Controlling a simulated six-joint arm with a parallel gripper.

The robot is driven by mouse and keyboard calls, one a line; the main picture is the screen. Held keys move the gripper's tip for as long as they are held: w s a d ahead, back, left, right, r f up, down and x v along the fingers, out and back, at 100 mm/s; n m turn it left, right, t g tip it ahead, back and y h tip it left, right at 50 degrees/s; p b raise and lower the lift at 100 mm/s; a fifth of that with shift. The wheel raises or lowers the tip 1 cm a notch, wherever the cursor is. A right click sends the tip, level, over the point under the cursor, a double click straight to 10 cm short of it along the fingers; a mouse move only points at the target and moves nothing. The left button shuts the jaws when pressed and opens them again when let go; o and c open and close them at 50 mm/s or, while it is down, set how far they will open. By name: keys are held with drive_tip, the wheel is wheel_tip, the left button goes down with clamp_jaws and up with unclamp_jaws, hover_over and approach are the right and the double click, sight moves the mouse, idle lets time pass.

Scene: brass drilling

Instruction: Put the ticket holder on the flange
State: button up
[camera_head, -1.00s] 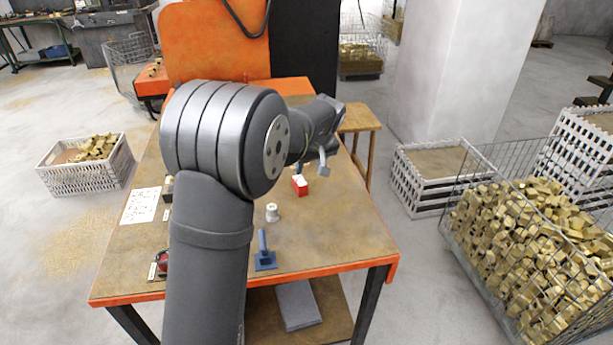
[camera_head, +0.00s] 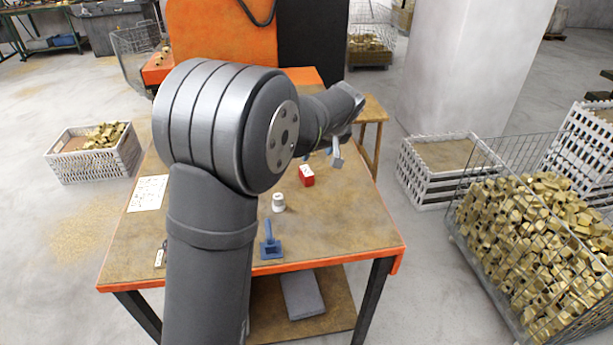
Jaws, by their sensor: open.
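My gripper (camera_head: 324,156) is at the end of my arm, open, above the far right part of the table. One finger shows clearly; the other is mostly hidden behind the wrist. A small red block with a white top (camera_head: 306,177) stands on the table just below and left of it, apart from it. A small white round piece (camera_head: 278,202) stands nearer the middle. A blue piece with a square base and upright post (camera_head: 270,244) stands near the front edge. I cannot tell for sure which of these is the ticket holder or the flange.
My arm hides much of the table's (camera_head: 340,235) left half. A white sheet (camera_head: 148,193) and a small tag (camera_head: 160,257) lie at left. The table's right side is clear. A wooden stool (camera_head: 374,108) stands behind. A wire basket of brass parts (camera_head: 530,240) stands at right.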

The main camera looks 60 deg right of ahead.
wheel_tip(320, 180, down, 2)
drive_tip(key=s+f+t+h, duration=0.1)
drive_tip(key=s+t, duration=0.1)
drive_tip(key=h, duration=0.1)
approach(308, 172)
drive_tip(key=shift+t, duration=0.3)
drive_tip(key=x, duration=0.6)
drive_tip(key=shift+s+a+f, duration=0.15)
drive_tip(key=shift+s+f, duration=0.1)
drive_tip(key=shift+f, duration=0.25)
drive_tip(key=shift+x, duration=2.6)
drive_tip(key=shift+w+r, duration=0.15)
drive_tip(key=shift+r, duration=0.1)
drive_tip(key=shift+c, duration=0.2)
drive_tip(key=c, duration=1.1)
